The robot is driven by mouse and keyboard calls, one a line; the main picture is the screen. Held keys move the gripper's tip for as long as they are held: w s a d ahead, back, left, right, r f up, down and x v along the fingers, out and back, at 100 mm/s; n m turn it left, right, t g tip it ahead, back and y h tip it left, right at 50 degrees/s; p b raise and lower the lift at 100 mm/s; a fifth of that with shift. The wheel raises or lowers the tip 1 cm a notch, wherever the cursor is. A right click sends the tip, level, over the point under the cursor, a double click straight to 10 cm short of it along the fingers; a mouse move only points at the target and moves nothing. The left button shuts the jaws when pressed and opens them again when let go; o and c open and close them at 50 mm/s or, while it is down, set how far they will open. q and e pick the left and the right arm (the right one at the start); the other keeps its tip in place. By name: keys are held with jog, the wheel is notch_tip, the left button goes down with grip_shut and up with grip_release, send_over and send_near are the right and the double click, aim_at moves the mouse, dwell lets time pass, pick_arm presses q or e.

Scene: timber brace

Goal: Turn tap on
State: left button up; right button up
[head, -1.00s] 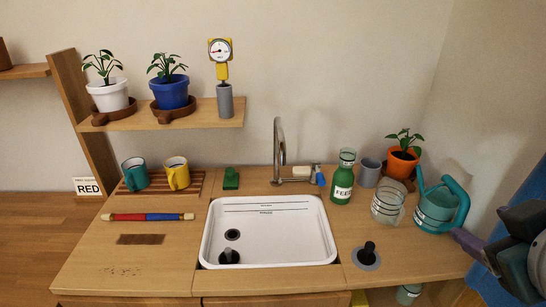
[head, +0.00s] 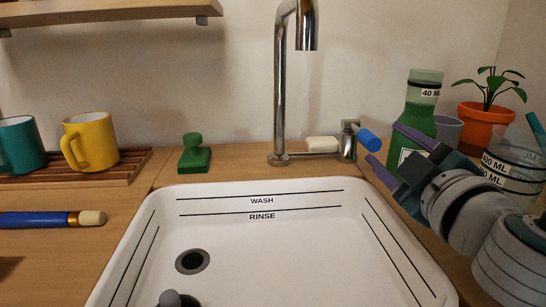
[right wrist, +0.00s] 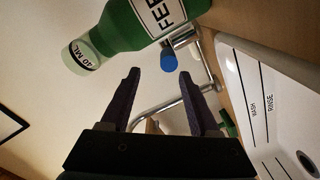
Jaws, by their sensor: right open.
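The chrome tap (head: 280,95) stands behind the sink, with its tall spout curving over the basin. At the right end of its base is a valve with a blue handle (head: 367,139). My right gripper (head: 386,149) is open and empty, just right of the blue handle, fingers pointing at it. In the right wrist view the blue handle (right wrist: 168,61) shows just beyond the gap between the fingertips (right wrist: 159,77), apart from them as far as I can tell. No water shows at the spout. My left gripper is not in view.
The white sink (head: 262,188) is empty of water. A green FEED bottle (head: 418,115) stands close behind my right gripper. An orange plant pot (head: 485,128) and a glass jar (head: 515,170) are at right. A soap bar (head: 321,144) and green scrubber (head: 194,155) sit behind the sink.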

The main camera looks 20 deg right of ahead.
aim_at(367, 139)
jog(key=shift+a+f, duration=0.1)
jog(key=shift+f, duration=0.65)
jog(key=shift+w+r, duration=0.1)
jog(key=shift+w, duration=0.35)
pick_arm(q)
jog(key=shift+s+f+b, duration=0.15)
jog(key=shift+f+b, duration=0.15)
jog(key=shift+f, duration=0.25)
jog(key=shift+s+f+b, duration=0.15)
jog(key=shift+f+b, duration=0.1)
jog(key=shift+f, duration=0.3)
pick_arm(e)
jog(key=x, duration=0.6)
jog(key=shift+w, duration=0.3)
jog(key=shift+c, duration=0.2)
grip_shut()
